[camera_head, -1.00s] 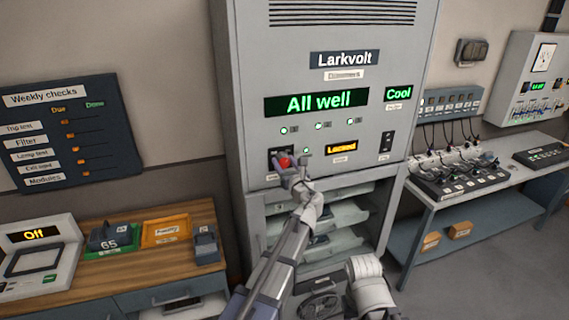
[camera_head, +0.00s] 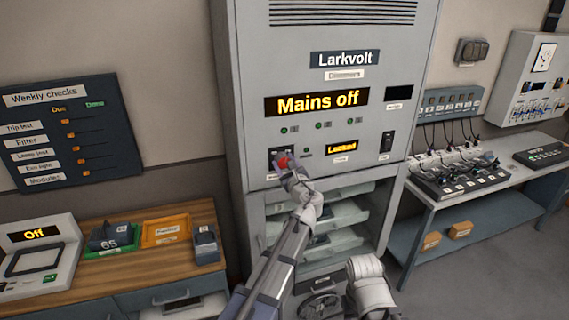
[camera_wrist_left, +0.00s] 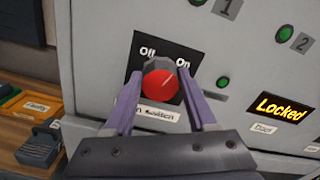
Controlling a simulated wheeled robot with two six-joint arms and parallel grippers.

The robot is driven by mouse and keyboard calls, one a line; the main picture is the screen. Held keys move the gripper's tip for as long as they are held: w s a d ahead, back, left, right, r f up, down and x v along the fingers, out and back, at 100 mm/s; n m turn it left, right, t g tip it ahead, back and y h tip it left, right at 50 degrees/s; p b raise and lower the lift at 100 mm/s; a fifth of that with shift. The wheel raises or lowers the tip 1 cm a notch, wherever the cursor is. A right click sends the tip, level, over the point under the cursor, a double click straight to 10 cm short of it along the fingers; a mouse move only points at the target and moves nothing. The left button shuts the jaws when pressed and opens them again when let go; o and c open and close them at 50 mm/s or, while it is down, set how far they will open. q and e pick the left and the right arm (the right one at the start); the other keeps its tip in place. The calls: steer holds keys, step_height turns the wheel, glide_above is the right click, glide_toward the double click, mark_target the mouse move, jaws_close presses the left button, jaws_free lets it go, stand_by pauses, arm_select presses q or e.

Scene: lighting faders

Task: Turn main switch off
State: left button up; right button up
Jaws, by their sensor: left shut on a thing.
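The main switch is a red rotary knob (camera_wrist_left: 162,84) on a black plate marked Off at upper left and On at upper right; it also shows on the grey Larkvolt cabinet in the head view (camera_head: 283,162). My left gripper (camera_head: 288,170) is shut on the knob, with one purple finger on each side of it in the left wrist view (camera_wrist_left: 161,78). The label below the knob is partly covered by the fingers. The cabinet's main display (camera_head: 318,102) reads "Mains off" in amber. My right gripper is out of view.
An amber "Locked" display (camera_head: 342,148) and a black rocker switch (camera_head: 387,141) sit right of the knob. The smaller upper-right display (camera_head: 398,93) is dark. Open shelves (camera_head: 340,215) lie below. A wooden bench (camera_head: 150,266) stands left, a fader table (camera_head: 500,190) right.

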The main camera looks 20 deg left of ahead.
arm_select(q)
steer(key=n, duration=0.7)
steer(key=shift+s+a+f, duration=0.1)
steer(key=n, duration=0.6)
steer(key=shift+f, duration=0.15)
steer(key=shift+n, duration=0.3)
steer(key=o, duration=1.4)
steer(key=shift+s, duration=0.1)
steer(key=v, duration=0.7)
steer(key=shift+s+d, duration=0.2)
steer(key=shift+s, duration=0.05)
